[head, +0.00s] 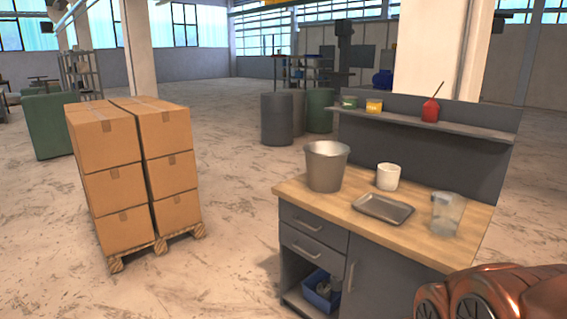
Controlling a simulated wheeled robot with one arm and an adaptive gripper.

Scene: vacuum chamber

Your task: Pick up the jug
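A clear, see-through jug (446,214) stands upright near the right end of the wooden top of a grey workbench (310,196). A grey metal tray (384,208) lies just left of the jug. No gripper shows in the head view, so its state and its distance from the jug cannot be seen.
A metal bucket (326,166) and a white cup (388,177) also stand on the bench. A shelf (460,132) behind holds small cans and a red oil can (431,108). Stacked cartons (135,165) on a pallet stand left. Open floor lies between pallet and bench.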

